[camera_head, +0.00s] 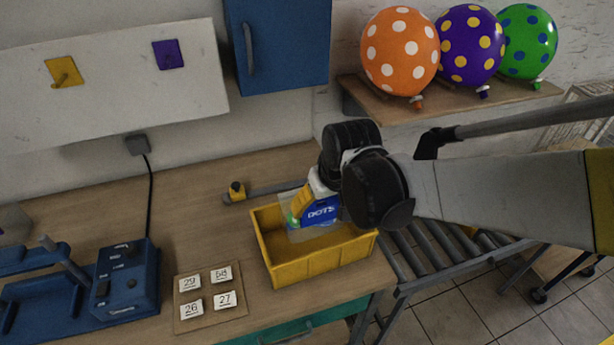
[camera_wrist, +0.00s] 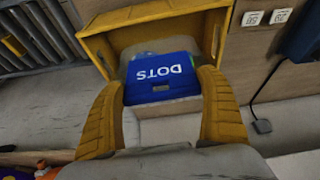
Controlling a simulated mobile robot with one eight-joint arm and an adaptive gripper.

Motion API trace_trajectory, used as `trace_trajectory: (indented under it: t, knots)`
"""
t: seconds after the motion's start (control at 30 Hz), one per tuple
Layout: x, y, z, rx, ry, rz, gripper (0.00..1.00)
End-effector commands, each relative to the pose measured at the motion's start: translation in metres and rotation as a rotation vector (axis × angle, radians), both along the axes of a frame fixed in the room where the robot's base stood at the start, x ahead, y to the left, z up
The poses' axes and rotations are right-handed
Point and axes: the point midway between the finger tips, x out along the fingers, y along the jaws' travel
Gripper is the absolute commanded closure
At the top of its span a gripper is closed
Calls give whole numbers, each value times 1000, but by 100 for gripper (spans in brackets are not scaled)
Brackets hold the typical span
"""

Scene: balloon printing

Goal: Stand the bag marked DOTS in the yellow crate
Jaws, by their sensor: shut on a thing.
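The bag marked DOTS (camera_head: 321,212) has a blue header with white lettering and a clear lower part. My gripper (camera_head: 303,205) is shut on the bag, and the bag hangs at the yellow crate (camera_head: 319,265). In the wrist view the bag (camera_wrist: 160,80) sits between my two yellow fingers (camera_wrist: 163,105), and its lettering appears upside down. The crate (camera_wrist: 150,12) shows behind it there. The bag overlaps the crate's opening in both views. I cannot tell whether its bottom touches the crate floor.
A board with several numbered tags (camera_head: 209,297) lies left of the crate, and a blue machine (camera_head: 126,280) stands further left. A roller conveyor (camera_head: 440,255) is to the right. Dotted balloons (camera_head: 400,52) sit on a shelf above. A blue cabinet (camera_head: 285,45) hangs on the wall.

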Motion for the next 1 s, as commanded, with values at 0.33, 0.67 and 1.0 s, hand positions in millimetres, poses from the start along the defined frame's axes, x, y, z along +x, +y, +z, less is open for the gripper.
trace_trajectory:
  t: [0.33,0.67,1.0]
  knots:
    - [1,0,-59,0,0,0,39]
    - [1,0,-95,0,0,0,39]
    - [0,0,-109,0,0,0,39]
